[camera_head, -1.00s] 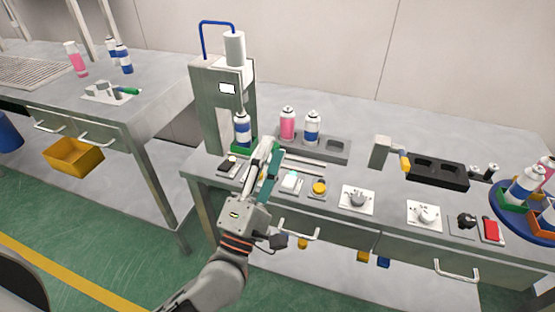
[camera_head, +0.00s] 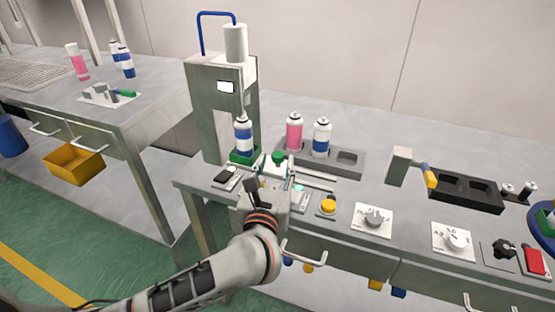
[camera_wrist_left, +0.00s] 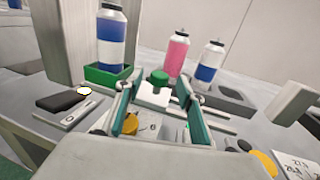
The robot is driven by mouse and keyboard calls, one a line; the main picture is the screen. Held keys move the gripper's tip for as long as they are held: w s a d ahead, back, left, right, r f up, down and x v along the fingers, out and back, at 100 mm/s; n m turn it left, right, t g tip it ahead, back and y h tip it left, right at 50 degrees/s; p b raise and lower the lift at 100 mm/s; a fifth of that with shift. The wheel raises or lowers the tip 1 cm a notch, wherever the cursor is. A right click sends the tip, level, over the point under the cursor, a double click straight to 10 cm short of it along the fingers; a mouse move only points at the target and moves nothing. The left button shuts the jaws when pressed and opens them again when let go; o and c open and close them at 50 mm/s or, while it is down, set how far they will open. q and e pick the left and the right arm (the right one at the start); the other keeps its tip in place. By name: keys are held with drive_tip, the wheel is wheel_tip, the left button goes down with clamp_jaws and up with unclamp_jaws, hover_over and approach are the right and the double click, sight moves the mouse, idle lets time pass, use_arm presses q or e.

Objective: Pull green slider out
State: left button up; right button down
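The green slider tray (camera_head: 238,160) sits at the base of the press and carries a blue-and-white can (camera_head: 243,136). It also shows in the left wrist view (camera_wrist_left: 104,76). A round green knob (camera_head: 278,157) on a pale block is just to the right of the tray. In the left wrist view the green knob (camera_wrist_left: 158,77) appears between the fingers, toward their tips. My left gripper (camera_wrist_left: 156,88) is open, its two green-lined fingers apart on either side of the knob. Whether they touch it I cannot tell. My right gripper is not in view.
A pink can (camera_head: 294,133) and another blue can (camera_head: 321,138) stand in a grey rack (camera_head: 348,160) behind the gripper. A yellow button (camera_head: 328,206) and a dark switch (camera_head: 226,176) lie near the front edge. The grey press (camera_head: 205,110) rises at left.

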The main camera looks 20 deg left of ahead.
use_arm(q)
drive_tip(key=shift+w+a, duration=0.2)
drive_tip(key=shift+w, duration=0.9)
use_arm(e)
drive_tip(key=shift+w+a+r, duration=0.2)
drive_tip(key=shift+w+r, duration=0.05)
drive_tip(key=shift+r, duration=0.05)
use_arm(q)
clamp_jaws()
drive_tip(key=shift+d, duration=0.15)
drive_tip(key=d, duration=0.5)
drive_tip(key=d+b, duration=0.1)
drive_tip(key=d, duration=0.4)
drive_tip(key=shift+s+d+f, duration=0.15)
drive_tip(key=shift+s+d, duration=0.05)
drive_tip(key=shift+d, duration=0.75)
drive_tip(key=shift+s+d, duration=0.1)
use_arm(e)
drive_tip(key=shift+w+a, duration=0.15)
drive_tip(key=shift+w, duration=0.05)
